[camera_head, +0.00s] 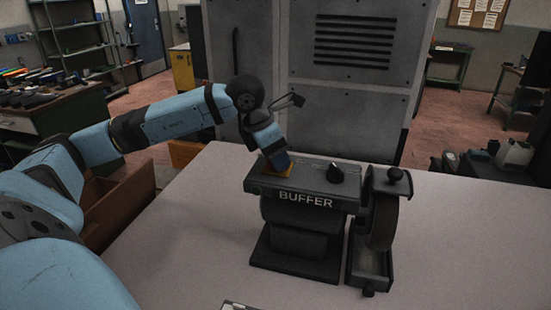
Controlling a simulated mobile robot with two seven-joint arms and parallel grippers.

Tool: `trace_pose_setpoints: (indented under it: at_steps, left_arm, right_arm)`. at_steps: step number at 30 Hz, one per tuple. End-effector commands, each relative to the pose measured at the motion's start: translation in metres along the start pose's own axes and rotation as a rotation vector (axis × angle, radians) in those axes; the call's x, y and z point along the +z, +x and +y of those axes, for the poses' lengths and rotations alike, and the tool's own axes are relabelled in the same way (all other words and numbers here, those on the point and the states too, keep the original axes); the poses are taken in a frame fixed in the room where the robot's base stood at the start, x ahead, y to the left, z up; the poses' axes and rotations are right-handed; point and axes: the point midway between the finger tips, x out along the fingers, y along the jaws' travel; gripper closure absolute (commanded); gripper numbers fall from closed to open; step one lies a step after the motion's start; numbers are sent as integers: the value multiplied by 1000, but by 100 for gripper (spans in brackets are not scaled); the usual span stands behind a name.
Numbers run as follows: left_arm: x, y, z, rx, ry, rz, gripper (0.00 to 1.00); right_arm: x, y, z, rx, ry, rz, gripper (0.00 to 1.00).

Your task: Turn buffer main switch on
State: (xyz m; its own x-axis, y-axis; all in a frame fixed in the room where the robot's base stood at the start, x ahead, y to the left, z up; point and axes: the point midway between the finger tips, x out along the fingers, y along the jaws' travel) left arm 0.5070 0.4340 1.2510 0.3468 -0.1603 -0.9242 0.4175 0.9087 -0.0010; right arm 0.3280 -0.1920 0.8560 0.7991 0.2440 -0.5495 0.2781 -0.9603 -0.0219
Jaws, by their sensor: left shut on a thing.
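The buffer (305,201), a dark grey machine labelled BUFFER, stands on the light table. My left arm comes in from the left and bends down onto the left part of its top. My left gripper (281,167) points down there, shut on the main switch, which is mostly hidden under the hand. A yellow-orange patch (287,173) shows at the fingertips, on the buffer's top. I cannot tell which way the switch is turned. A black knob (336,173) sits apart on the right of the same top face. My right gripper is not in view.
A tall grey cabinet (345,80) stands behind the table. The table (450,240) is clear on the right; a small item (238,306) lies at the front edge.

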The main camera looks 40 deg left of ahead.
Motion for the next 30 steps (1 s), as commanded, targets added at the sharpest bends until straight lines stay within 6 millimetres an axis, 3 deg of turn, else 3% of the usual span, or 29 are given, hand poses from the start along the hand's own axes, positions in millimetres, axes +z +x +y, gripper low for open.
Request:
trace_pose_setpoints:
  at_steps: [6,18,30]
  left_arm:
    - [0,2,2,-67,164,-5,64]
    - [1,1,4,-184,449,-3,64]
    - [2,0,4,-238,579,-2,64]
  right_arm:
    - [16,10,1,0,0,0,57]
    - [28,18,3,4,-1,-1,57]
    - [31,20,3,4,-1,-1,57]
